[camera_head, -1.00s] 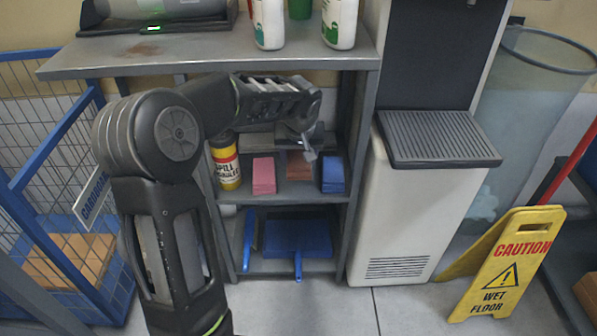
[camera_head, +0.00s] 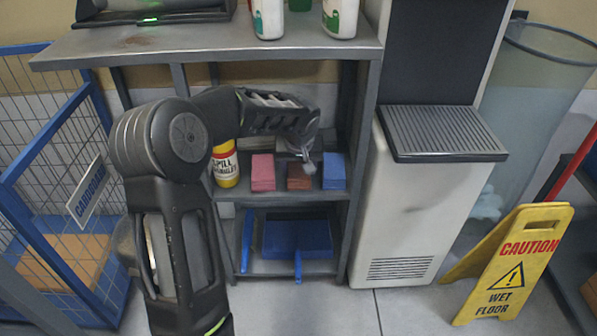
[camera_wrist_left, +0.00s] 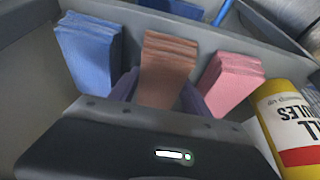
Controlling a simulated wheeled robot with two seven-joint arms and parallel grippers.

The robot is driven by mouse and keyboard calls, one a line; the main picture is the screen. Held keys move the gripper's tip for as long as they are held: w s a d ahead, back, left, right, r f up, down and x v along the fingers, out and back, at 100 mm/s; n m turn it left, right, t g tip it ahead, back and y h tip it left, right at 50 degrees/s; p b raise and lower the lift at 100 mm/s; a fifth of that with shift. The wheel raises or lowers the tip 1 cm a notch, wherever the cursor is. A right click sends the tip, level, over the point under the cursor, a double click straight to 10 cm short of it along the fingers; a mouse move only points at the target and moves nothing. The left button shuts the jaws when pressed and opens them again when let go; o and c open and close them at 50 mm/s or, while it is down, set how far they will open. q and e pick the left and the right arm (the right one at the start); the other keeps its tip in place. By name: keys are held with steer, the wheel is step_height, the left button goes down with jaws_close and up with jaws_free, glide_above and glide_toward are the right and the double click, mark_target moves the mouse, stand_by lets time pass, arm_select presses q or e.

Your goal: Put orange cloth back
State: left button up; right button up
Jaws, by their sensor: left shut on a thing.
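The orange cloth (camera_head: 299,177), a brownish-orange folded stack, is in the middle of the rack's upper shelf, between a pink cloth stack (camera_head: 263,172) and a blue cloth stack (camera_head: 334,171). My left gripper (camera_head: 305,160) reaches in over it from the left. In the left wrist view the orange cloth (camera_wrist_left: 167,65) stands between the two fingers of the left gripper (camera_wrist_left: 160,94), which are shut on it. Whether its underside touches the shelf is hidden. My right gripper is not in view.
A yellow spill granules bottle (camera_head: 225,164) stands left of the pink stack. The rack's top (camera_head: 200,42) overhangs the shelf. A blue dustpan (camera_head: 297,238) is on the shelf below. A grey-white unit (camera_head: 420,200) stands right, beside a wet-floor sign (camera_head: 508,265).

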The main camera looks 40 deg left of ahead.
arm_select(q)
steer(key=shift+f, duration=0.15)
steer(key=shift+f, duration=0.15)
steer(key=o, duration=1.6)
steer(key=shift+c, duration=0.2)
steer(key=shift+r, duration=0.2)
steer(key=shift+r, duration=0.25)
steer(key=p+v, duration=0.4)
steer(key=v, duration=0.7)
steer(key=shift+s+r, duration=0.15)
steer(key=shift+r, duration=0.15)
